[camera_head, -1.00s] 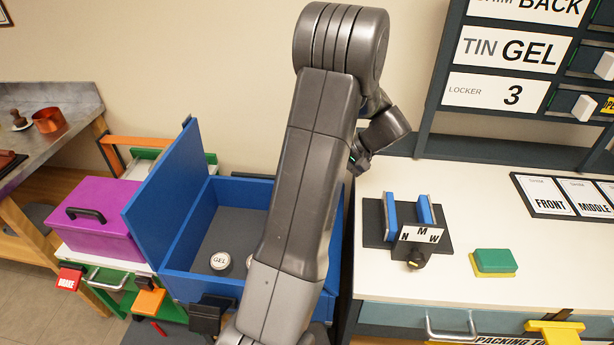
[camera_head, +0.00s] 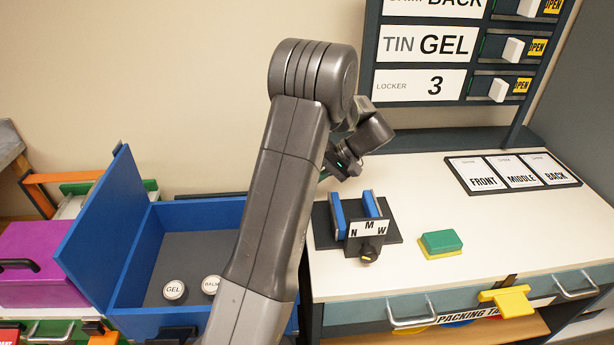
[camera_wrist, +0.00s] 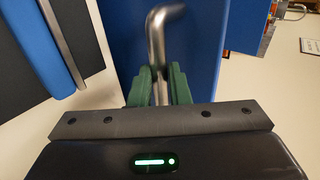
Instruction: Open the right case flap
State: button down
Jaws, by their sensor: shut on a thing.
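The blue case (camera_head: 205,213) stands open at left centre in the head view, with its left flap (camera_head: 100,235) raised and leaning outward. The right side of the case is mostly hidden behind my arm. My gripper (camera_head: 342,162) is above the counter's back left part, partly hidden. In the wrist view the green fingers of my gripper (camera_wrist: 159,85) are shut on a bent metal handle (camera_wrist: 160,40). Behind the handle is an upright blue panel (camera_wrist: 195,50), which seems to be the right flap; I cannot tell its exact angle.
Tins marked GEL (camera_head: 174,290) and BALM (camera_head: 211,285) lie in the case. On the white counter (camera_head: 470,225) are a blue-jawed fixture (camera_head: 392,232) marked N, M, W, and a green-yellow block (camera_head: 440,242). A purple box (camera_head: 40,280) stands at left.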

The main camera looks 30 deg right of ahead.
jog(key=shift+s+a+f, duration=0.1)
jog(key=shift+s+f, duration=0.05)
jog(key=shift+f, duration=0.35)
jog(key=c, duration=1.8)
grip_release()
jog(key=o, duration=0.4)
jog(key=shift+w, duration=0.25)
jog(key=shift+o, duration=0.2)
jog(key=shift+s+r, duration=0.1)
jog(key=shift+r, duration=0.05)
jog(key=v, duration=1.3)
jog(key=shift+d+r, duration=0.25)
jog(key=shift+d, duration=0.05)
jog(key=x, duration=1.3)
jog(key=shift+a+f, duration=0.15)
jog(key=shift+a, duration=0.15)
